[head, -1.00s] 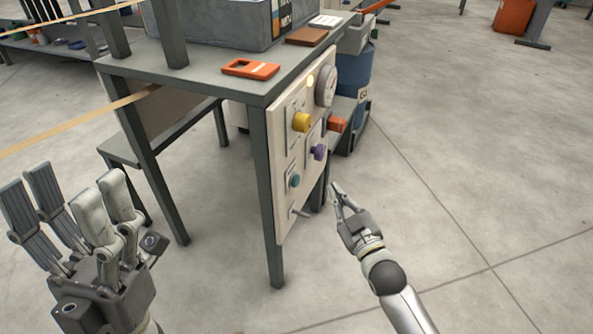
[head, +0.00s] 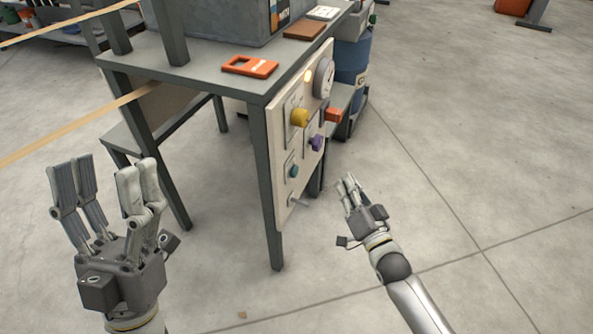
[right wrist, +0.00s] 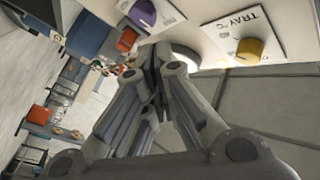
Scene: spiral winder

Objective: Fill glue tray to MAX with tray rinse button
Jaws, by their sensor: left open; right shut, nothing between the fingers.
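A pale control panel (head: 297,150) hangs on the table's side. It carries a yellow knob (head: 299,118), a purple knob (head: 316,143), a round teal button (head: 293,171) and a small lever (head: 297,202). I cannot read which one is the tray rinse button. No glue tray or MAX mark can be made out. My right gripper (head: 348,181) is shut and empty, right of the panel's lower part, apart from it. In the right wrist view, the yellow knob (right wrist: 250,48) has a "TRAY °C" plate. The purple knob (right wrist: 127,40) shows beyond the fingertips. My left gripper (head: 107,178) is open and empty at left.
The grey table (head: 205,70) bears an orange object (head: 250,66), a brown block (head: 305,31) and a large grey box. A dial gauge (head: 324,78) and a lit lamp sit on the upper panel. A blue drum (head: 352,68) stands behind. Floor at right is clear.

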